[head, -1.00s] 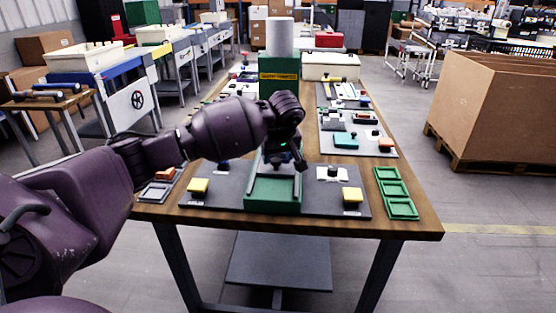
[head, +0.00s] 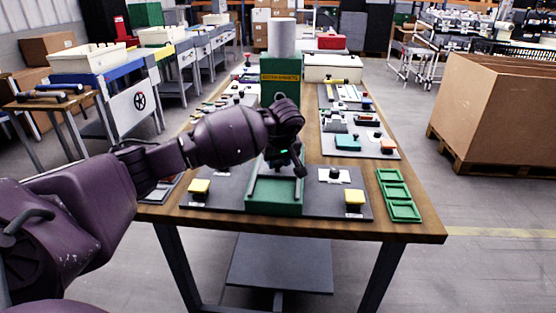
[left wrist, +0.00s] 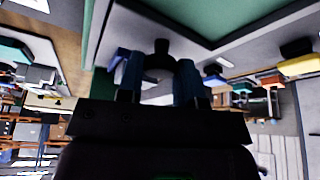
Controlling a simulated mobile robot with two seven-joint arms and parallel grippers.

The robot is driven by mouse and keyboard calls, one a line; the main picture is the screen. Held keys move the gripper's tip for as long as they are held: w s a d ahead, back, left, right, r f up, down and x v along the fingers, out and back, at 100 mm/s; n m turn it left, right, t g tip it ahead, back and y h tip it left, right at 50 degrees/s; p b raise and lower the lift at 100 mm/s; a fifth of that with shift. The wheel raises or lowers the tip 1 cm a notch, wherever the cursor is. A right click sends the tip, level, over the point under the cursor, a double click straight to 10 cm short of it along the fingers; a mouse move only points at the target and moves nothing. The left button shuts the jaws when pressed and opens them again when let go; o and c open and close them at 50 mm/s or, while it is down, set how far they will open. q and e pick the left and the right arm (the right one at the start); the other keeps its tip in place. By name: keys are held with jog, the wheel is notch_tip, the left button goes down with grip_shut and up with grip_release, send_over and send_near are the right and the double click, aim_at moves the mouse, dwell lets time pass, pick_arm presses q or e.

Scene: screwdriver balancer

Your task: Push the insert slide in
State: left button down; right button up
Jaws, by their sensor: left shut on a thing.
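The green slide tray (head: 274,196) lies between grey rails at the middle of the table's front, in front of the green machine block (head: 281,90). My left gripper (head: 285,166) reaches down over the tray's far end, and my wrist hides that part. In the left wrist view, the fingers of my left gripper (left wrist: 160,82) are closed around a dark knob (left wrist: 161,47) beside the pale rail and the green tray surface (left wrist: 200,18). Whether the knob belongs to the slide is hard to tell. My right gripper is not in view.
A green three-part tray (head: 398,195) lies at the right table edge. Small fixtures (head: 347,143) line the right side farther back. A large cardboard box (head: 500,105) stands on the floor at right.

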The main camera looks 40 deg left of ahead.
pick_arm(q)
jog(key=shift+w+a+f, duration=0.1)
jog(key=shift+w+a, duration=0.05)
jog(key=shift+w, duration=0.05)
jog(key=w+b, duration=0.1)
jog(key=w+a+b, duration=0.1)
jog(key=shift+w+a+f, duration=0.2)
jog(key=shift+w+a, duration=0.1)
jog(key=shift+w+a+r, duration=0.1)
jog(key=shift+w+a, duration=0.05)
jog(key=shift+w, duration=0.1)
jog(key=shift+a+r, duration=0.1)
jog(key=shift+r, duration=0.25)
jog(key=c, duration=1.2)
grip_release()
jog(key=shift+w, duration=0.1)
jog(key=o, duration=0.4)
jog(key=shift+w+f, duration=0.1)
jog(key=shift+f, duration=0.05)
